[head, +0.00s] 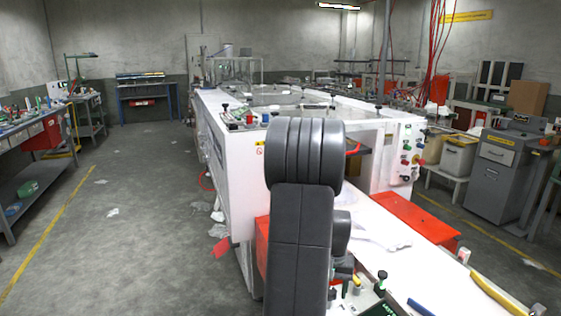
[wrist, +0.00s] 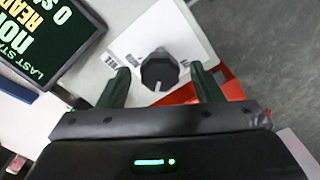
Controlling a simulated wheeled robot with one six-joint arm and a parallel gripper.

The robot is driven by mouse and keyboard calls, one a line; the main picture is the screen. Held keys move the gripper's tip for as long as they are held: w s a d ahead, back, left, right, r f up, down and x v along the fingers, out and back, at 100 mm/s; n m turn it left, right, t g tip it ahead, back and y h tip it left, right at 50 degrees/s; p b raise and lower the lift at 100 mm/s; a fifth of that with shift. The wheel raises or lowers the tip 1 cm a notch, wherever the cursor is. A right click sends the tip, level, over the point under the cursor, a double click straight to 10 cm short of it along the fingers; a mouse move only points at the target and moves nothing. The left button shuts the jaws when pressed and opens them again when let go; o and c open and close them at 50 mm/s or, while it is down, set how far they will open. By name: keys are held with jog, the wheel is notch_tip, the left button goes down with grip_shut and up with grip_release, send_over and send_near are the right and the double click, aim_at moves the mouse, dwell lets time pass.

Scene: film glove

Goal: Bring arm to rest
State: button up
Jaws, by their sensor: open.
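In the wrist view my gripper (wrist: 163,88) is open, with its two dark green fingers spread apart. A black rotary knob (wrist: 160,70) on a white labelled plate (wrist: 150,32) shows between and just beyond the fingertips. I cannot tell whether the fingers touch it. In the head view my dark grey arm (head: 302,215) stands up in front of the white machine and bends down toward the bench. My gripper is mostly hidden behind the arm there.
A long white machine (head: 235,165) and a white bench (head: 440,270) with red parts (head: 415,222) lie ahead. The floor at left (head: 130,220) is mostly clear.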

dwell(0.4)
notch_tip(320, 180, up, 13)
notch_tip(320, 180, down, 14)
jog(key=shift+s+r, duration=0.1)
jog(key=shift+r, duration=0.1)
jog(key=shift+r+n, duration=0.2)
jog(key=shift+n, duration=0.2)
jog(key=n, duration=0.4)
jog(key=shift+n, duration=0.3)
jog(key=n, duration=0.6)
jog(key=shift+r+n, duration=0.3)
jog(key=shift+r, duration=0.1)
notch_tip(320, 180, up, 8)
jog(key=shift+f, duration=0.1)
jog(key=shift+a, duration=0.1)
